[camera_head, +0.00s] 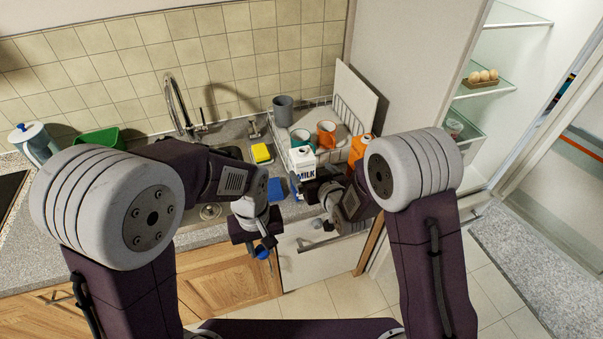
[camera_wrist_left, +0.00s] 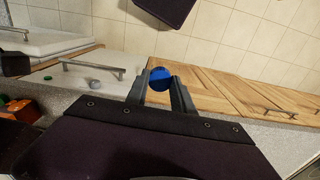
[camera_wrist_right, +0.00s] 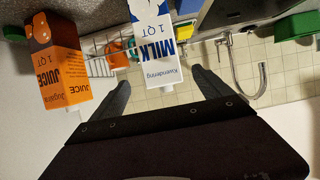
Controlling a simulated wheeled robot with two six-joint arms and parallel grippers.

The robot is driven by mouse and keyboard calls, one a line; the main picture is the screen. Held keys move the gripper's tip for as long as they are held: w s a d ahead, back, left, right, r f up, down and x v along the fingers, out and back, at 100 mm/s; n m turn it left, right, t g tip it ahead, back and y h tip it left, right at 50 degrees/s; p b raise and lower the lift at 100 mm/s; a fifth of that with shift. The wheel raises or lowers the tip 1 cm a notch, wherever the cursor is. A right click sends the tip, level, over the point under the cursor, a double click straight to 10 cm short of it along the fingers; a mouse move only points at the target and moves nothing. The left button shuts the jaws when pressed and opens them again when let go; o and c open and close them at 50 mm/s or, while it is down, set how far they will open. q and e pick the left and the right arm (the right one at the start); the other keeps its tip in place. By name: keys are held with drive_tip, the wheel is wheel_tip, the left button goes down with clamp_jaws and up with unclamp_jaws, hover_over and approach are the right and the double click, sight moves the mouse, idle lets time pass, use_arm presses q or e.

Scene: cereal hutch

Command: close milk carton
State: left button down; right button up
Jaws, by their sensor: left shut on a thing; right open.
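The white and blue milk carton (camera_head: 303,160) stands on the counter in front of the dish rack in the head view. It also shows in the right wrist view (camera_wrist_right: 158,48), with its text upside down. My right gripper (camera_wrist_right: 162,80) is open, with its fingers on either side of the carton's near part; I cannot tell whether they touch it. My left gripper (camera_head: 263,246) is shut on a round blue cap (camera_wrist_left: 161,73), held in front of the wooden cabinets, below the counter edge and away from the carton. The carton's opening is not clear.
An orange juice carton (camera_wrist_right: 58,62) stands close beside the milk carton. Behind are the dish rack (camera_head: 345,120) with mugs, a yellow sponge (camera_head: 261,153) and a tap (camera_head: 180,103). A blue block (camera_head: 276,188) lies left of the carton. The floor in front is clear.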

sight(306, 167)
use_arm(q)
drive_tip(key=shift+s+d+r, duration=0.1)
drive_tip(key=shift+s+r, duration=0.05)
drive_tip(key=shift+s, duration=0.05)
use_arm(e)
drive_tip(key=shift+s+a, duration=0.1)
drive_tip(key=shift+a, duration=0.05)
use_arm(q)
drive_tip(key=shift+r+p, duration=0.35)
use_arm(e)
drive_tip(key=shift+w+a, duration=0.1)
drive_tip(key=shift+w, duration=0.25)
use_arm(q)
wheel_tip(306, 167, up, 4)
drive_tip(key=p, duration=0.4)
drive_tip(key=shift+w+r+p, duration=0.15)
drive_tip(key=shift+r+p, duration=0.05)
drive_tip(key=shift+p, duration=0.1)
use_arm(e)
drive_tip(key=x, duration=0.5)
drive_tip(key=shift+w+a, duration=0.1)
drive_tip(key=shift+w, duration=0.25)
use_arm(q)
drive_tip(key=shift+r, duration=0.1)
use_arm(e)
drive_tip(key=shift+w+f, duration=0.15)
drive_tip(key=shift+f, duration=0.2)
